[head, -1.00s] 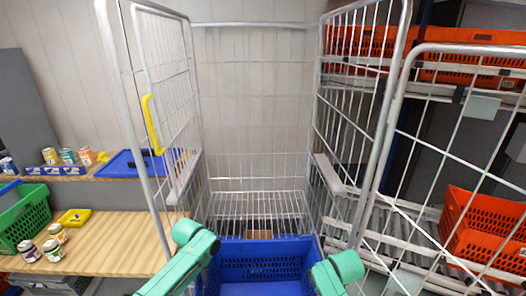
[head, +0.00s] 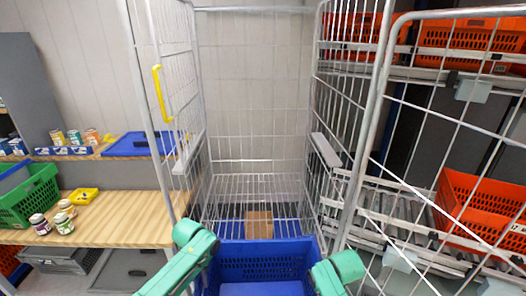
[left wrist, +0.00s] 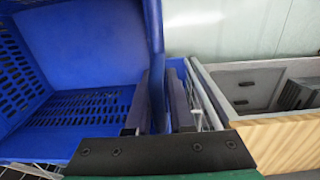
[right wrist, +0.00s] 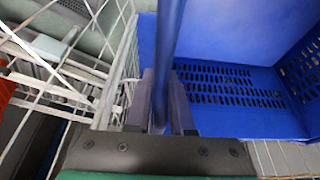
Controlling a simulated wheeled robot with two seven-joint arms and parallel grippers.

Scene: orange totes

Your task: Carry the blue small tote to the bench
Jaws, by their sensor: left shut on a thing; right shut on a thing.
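The blue small tote (head: 262,262) is in front of me at the bottom middle of the head view, held between my two arms. In the left wrist view my left gripper (left wrist: 160,100) is shut on one side wall of the tote (left wrist: 85,50). In the right wrist view my right gripper (right wrist: 160,95) is shut on the opposite wall of the tote (right wrist: 225,85). The tote looks empty. In the head view both gripper tips are hidden behind the green arm links. The wooden bench (head: 110,212) stands at the left.
A wire roll cage (head: 258,190) stands open ahead, with a cardboard box (head: 259,224) low inside. The bench carries a green crate (head: 28,198), a yellow tray (head: 83,195) and several jars (head: 64,222). Orange totes (head: 478,210) sit on racks at the right.

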